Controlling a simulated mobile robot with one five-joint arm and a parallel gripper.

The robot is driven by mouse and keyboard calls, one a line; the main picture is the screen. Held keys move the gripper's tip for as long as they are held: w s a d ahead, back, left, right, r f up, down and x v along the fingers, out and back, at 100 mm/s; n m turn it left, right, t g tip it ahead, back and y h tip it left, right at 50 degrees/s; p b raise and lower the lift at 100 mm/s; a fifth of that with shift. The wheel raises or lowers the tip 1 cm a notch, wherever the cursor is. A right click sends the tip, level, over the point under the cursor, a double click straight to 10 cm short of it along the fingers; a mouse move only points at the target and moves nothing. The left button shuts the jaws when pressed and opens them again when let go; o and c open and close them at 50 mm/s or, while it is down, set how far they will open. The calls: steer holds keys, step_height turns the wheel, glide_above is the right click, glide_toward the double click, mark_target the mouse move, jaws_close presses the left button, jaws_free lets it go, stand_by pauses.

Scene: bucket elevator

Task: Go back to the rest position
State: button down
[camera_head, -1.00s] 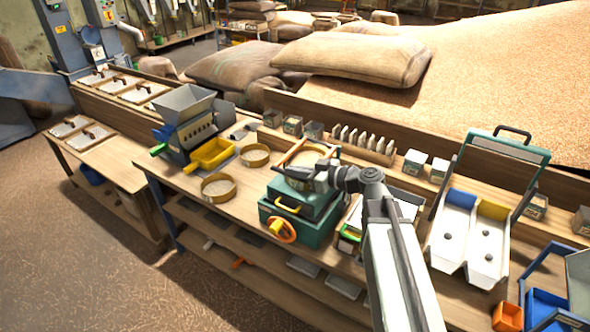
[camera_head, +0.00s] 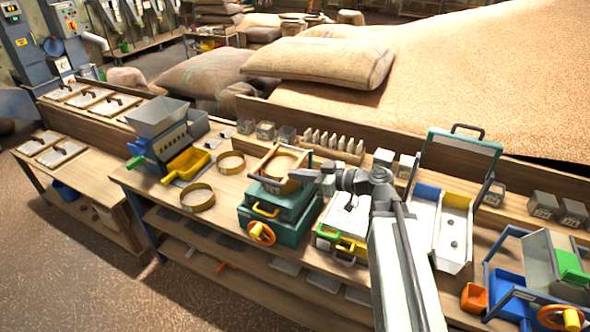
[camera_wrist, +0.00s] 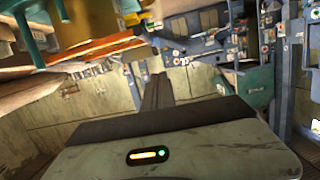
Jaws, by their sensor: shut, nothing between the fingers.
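My gripper (camera_head: 302,176) points left in the head view, at the end of my pale arm. It shows in front of the wood-framed round sieve on the teal box (camera_head: 285,218), which has an orange handwheel. Whether it touches the frame I cannot tell. In the wrist view my dark fingers (camera_wrist: 158,92) lie together, shut and empty, pointing toward a worn wall.
The bench (camera_head: 232,195) carries a blue mill (camera_head: 168,135) with a yellow tray, round sieves, small boxes and a twin white chute (camera_head: 440,225). A blue-framed device (camera_head: 535,285) stands at right. Sacks and a grain heap (camera_head: 470,70) lie behind. Open floor is at lower left.

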steer(key=s+d+f+m+g+h, duration=0.2)
steer(key=s+f+g+h, duration=0.3)
steer(key=f, duration=0.8)
steer(key=s+d+f+m+h, duration=0.2)
steer(key=s+d+m+h, duration=0.1)
steer(key=d, duration=0.4)
steer(key=s+d+f+m+g+h, duration=0.1)
steer(key=s+d+f+m+h, duration=0.2)
steer(key=d+m+h, duration=0.3)
steer(key=shift+s+d+f+m+g, duration=0.2)
steer(key=shift+d+m+g, duration=0.1)
steer(key=shift+d+m, duration=0.5)
